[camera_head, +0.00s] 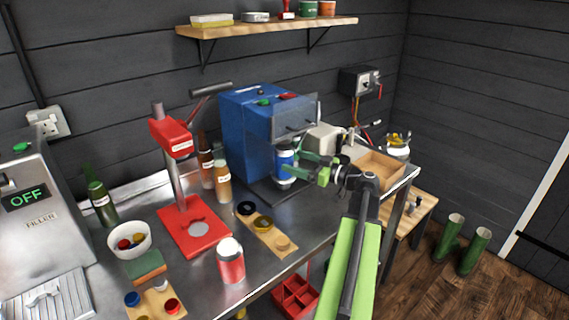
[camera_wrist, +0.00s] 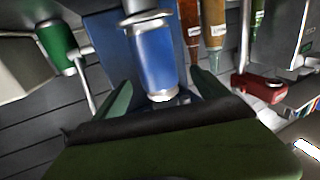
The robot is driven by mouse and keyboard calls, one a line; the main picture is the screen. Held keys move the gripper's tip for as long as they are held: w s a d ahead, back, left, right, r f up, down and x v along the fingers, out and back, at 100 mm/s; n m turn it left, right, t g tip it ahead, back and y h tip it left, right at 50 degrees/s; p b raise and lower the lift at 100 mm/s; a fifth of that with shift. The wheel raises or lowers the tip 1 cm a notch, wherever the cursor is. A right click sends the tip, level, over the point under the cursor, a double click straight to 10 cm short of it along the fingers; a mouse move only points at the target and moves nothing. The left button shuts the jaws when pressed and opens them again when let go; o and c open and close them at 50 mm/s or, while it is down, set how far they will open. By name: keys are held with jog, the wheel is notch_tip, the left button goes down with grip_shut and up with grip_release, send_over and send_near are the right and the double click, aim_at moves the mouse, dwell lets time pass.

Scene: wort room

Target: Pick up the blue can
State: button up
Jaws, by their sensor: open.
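The blue can (camera_head: 285,160) has silver ends and stands upright in the front opening of the blue machine (camera_head: 247,130) on the metal bench. In the wrist view the can (camera_wrist: 156,52) fills the upper middle. My gripper (camera_head: 297,170) is at the can's right side, with its green fingers pointing at it. In the wrist view my gripper (camera_wrist: 160,82) is open, one finger on each side of the can's near end. A gap shows between the can and each finger there. The head view partly hides the can behind a finger.
A red-and-white can (camera_head: 231,262) stands near the bench's front edge. A wooden tray (camera_head: 380,165) and beige box are to the right.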

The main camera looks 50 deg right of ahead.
aim_at(277, 155)
jog(key=x, duration=0.8)
jog(key=shift+w+d, duration=0.2)
grip_shut()
dwell(0.4)
